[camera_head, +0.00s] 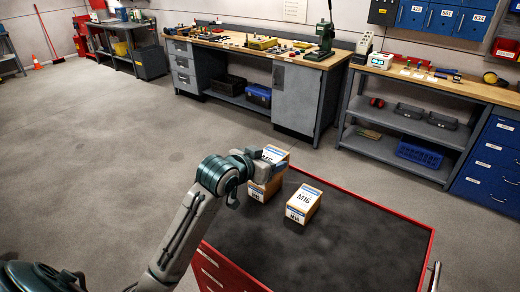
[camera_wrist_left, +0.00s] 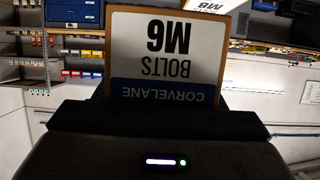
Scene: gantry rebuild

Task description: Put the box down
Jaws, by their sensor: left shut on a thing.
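My left gripper (camera_head: 259,163) reaches in from the left and is shut on a small cardboard box (camera_head: 273,153) over the far left part of a red cabinet's dark top (camera_head: 340,245). In the left wrist view the held box (camera_wrist_left: 165,55) has a white and blue label reading M6 BOLTS, upside down. Another box (camera_head: 257,193) shows just below the held one; whether they touch I cannot tell. A box labelled M16 (camera_head: 303,203) stands to the right on the cabinet top. My right gripper is out of view.
The cabinet top is bare at the front and right of the boxes. A grey workbench (camera_head: 297,95) with tools and a green press (camera_head: 323,40) stands behind. A shelf bench (camera_head: 400,125) and blue drawers (camera_head: 490,170) stand at the right.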

